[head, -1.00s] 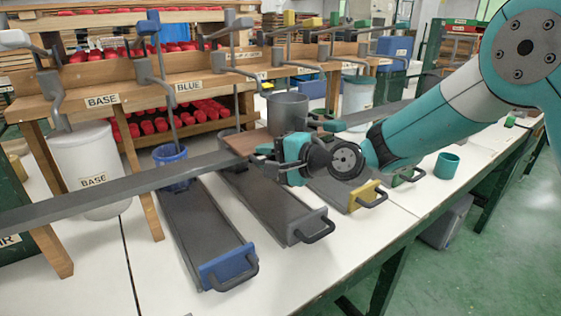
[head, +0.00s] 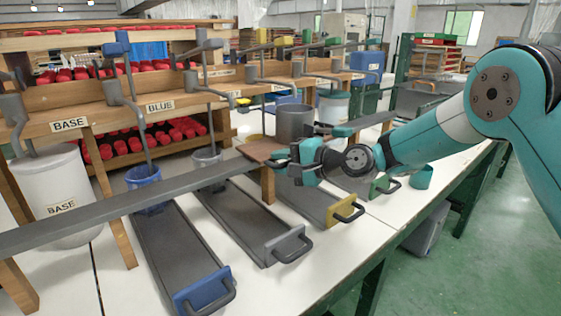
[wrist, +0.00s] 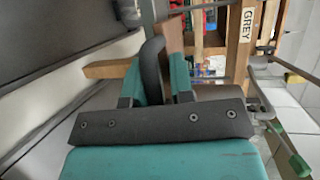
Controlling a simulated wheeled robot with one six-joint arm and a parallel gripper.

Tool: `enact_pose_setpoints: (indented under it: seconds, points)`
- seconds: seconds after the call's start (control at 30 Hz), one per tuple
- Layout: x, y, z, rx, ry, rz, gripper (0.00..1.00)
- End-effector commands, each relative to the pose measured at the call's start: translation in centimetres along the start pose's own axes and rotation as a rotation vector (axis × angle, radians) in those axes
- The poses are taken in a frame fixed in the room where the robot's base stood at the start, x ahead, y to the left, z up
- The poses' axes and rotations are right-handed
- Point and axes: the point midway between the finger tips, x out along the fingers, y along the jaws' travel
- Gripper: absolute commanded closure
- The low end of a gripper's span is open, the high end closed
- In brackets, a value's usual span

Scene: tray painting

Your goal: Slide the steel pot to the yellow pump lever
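The steel pot (head: 295,122) stands upright by the brown wooden board (head: 262,150) on the long grey rail (head: 110,208). It is in front of the yellow-topped pump lever (head: 262,38) and a little to its right in the head view. The yellow-ended tray (head: 338,213) runs forward below the pot. My gripper (head: 284,160) is at the board, just in front of the pot. In the wrist view, a dark curved handle (wrist: 151,62) lies between my teal fingers (wrist: 168,80), which appear shut on it. The pot's base is partly hidden.
Blue-ended (head: 203,290), grey-ended (head: 290,246) and green-ended (head: 384,188) trays stick out toward the front. A blue bucket (head: 143,190) and a white BASE bucket (head: 50,185) stand left. A post under the board is close to my gripper.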

Motion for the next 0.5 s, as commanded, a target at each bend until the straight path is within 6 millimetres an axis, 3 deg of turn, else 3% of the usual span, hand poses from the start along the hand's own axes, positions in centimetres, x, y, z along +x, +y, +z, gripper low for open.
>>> enact_pose_setpoints:
  seconds: [0.03,0.1,0.5]
  points:
    - [0.02,1.16,-0.02,0.015,0.000,0.023,0.69]
    - [0.02,1.12,-0.01,0.014,0.000,0.022,0.61]
    - [0.02,0.60,0.04,0.007,-0.001,0.012,0.61]
